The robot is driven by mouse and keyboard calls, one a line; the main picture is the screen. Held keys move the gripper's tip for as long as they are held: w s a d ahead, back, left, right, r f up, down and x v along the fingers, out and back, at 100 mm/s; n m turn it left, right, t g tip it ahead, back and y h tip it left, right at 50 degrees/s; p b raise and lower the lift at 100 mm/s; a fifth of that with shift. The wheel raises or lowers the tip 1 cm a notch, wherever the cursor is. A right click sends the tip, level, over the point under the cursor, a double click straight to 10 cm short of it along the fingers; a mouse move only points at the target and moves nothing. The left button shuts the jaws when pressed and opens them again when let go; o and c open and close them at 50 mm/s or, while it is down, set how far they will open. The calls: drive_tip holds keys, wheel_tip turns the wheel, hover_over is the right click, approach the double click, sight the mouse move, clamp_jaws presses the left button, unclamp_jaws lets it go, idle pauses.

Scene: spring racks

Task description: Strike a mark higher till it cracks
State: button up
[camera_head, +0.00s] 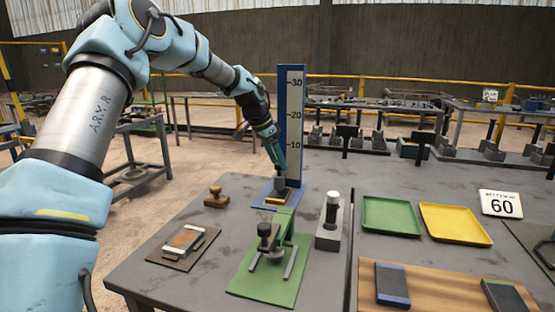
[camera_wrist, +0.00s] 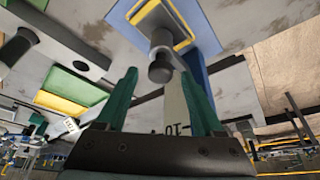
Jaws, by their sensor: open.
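A tall blue post with a white scale (camera_head: 295,120), numbered 10, 20 and 30, stands on a blue base at the far edge of the table. In front of it a grey weight (camera_head: 280,185) stands on a yellow-edged pad (camera_head: 278,199). My gripper (camera_head: 277,165) is above the weight, close to the post and pointing down. In the wrist view the green fingers (camera_wrist: 158,75) are apart. The weight's dark round knob (camera_wrist: 160,72) shows between their tips, and I cannot tell whether they touch it. The scale's 10 mark (camera_wrist: 176,128) shows too. I see no marker on the scale.
A green mat with a clamp-like device (camera_head: 270,245) and a grey stand with a white-topped cylinder (camera_head: 331,222) are nearer. A wooden stamp (camera_head: 216,198) is left.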

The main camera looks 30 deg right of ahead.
drive_tip(key=shift+d+f, duration=0.1)
drive_tip(key=shift+f, duration=0.2)
clamp_jaws()
idle(0.5)
idle(0.8)
